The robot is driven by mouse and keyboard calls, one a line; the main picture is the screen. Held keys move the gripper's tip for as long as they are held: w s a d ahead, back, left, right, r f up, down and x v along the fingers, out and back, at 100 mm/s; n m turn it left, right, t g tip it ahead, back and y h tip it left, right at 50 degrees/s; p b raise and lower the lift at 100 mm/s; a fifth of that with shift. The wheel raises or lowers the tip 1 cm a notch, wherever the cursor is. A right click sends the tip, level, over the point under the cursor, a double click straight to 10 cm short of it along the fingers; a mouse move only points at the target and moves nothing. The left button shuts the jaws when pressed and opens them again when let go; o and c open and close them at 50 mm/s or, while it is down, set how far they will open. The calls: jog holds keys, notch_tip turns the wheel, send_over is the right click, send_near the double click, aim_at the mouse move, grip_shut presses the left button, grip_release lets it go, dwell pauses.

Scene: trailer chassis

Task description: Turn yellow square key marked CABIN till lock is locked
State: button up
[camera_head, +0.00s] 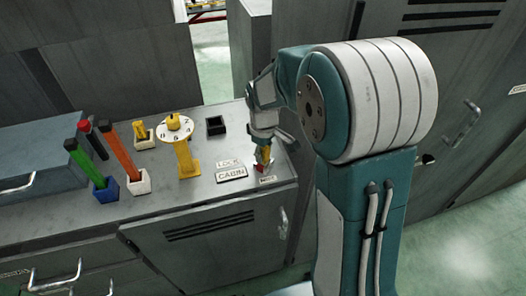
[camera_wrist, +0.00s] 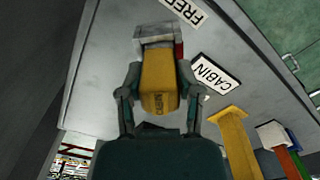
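The yellow square key (camera_wrist: 158,85), marked CABIN on its end, stands in a grey metal lock block (camera_wrist: 152,33) in the wrist view. A red part (camera_wrist: 179,49) shows at the block's side. My gripper (camera_wrist: 158,72) has one finger along each side of the key and looks closed on it. In the head view my gripper (camera_head: 265,148) points down at the lock at the cabinet's front right corner. The key (camera_head: 265,157) shows only in part there, with red at its foot. A CABIN label (camera_wrist: 215,76) lies beside the lock, and a FREE label (camera_wrist: 185,9) lies past it.
On the cabinet top (camera_head: 205,199), left of the lock, stand a yellow post with a numbered dial (camera_head: 174,128), an orange bar in a white holder (camera_head: 124,156), a green bar in a blue holder (camera_head: 85,162) and an empty black holder (camera_head: 216,125).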

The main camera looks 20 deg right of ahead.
grip_shut()
jog(key=shift+m, duration=1.7)
jog(key=shift+m, duration=1.6)
jog(key=m, duration=0.3)
jog(key=shift+s, duration=0.1)
